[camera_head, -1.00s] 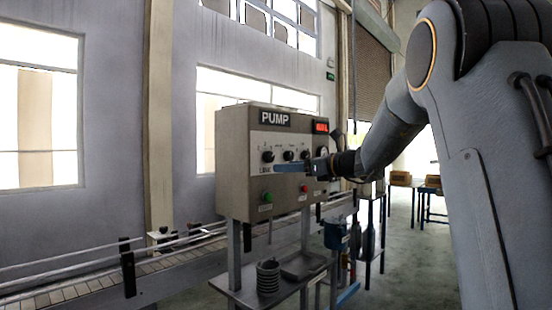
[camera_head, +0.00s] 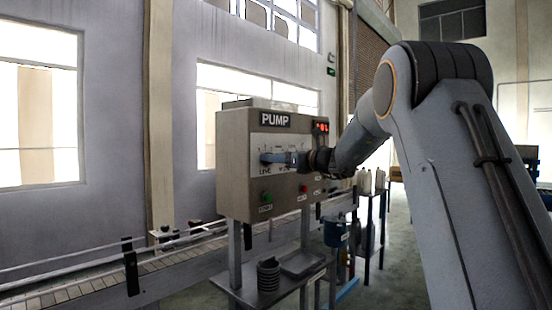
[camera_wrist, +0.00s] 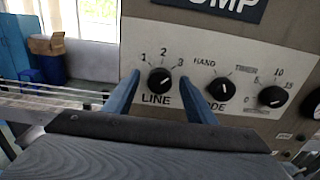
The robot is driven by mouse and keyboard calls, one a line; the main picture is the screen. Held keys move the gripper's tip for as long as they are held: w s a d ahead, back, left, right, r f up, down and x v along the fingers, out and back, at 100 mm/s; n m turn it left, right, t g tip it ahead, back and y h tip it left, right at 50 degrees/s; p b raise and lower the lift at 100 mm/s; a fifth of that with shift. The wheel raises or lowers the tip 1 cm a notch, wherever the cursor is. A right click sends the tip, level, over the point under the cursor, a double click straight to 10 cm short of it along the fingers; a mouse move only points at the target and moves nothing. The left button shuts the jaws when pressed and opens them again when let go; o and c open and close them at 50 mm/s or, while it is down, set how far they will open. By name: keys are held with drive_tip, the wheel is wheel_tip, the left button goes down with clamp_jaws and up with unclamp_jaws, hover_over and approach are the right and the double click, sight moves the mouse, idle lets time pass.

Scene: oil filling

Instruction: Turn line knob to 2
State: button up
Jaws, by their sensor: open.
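The black LINE knob (camera_wrist: 159,80) is on the pale panel of the grey PUMP box, under the marks 1, 2 and 3. Its white mark appears to point up and right, toward 3. My gripper (camera_wrist: 160,79) is open, with one blue finger on each side of the knob. Whether the fingers touch it I cannot tell. In the head view my gripper (camera_head: 266,158) is at the left part of the panel and hides the LINE knob.
The MODE knob (camera_wrist: 220,88) is close to the right finger, with a numbered dial knob (camera_wrist: 271,97) further right. A green button (camera_head: 266,197) and a red button (camera_head: 303,189) are lower on the box. A conveyor (camera_head: 100,285) runs at the left.

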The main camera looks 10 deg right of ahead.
drive_tip(key=shift+c, duration=0.5)
drive_tip(key=c, duration=0.9)
drive_tip(key=shift+c, duration=0.2)
drive_tip(key=shift+f+n+b, duration=0.1)
drive_tip(key=shift+n+b, duration=0.2)
drive_tip(key=shift+b, duration=0.4)
drive_tip(key=n+b, duration=0.8)
drive_tip(key=b, duration=0.6)
drive_tip(key=shift+s+a+b, duration=0.1)
drive_tip(key=shift+b, duration=0.35)
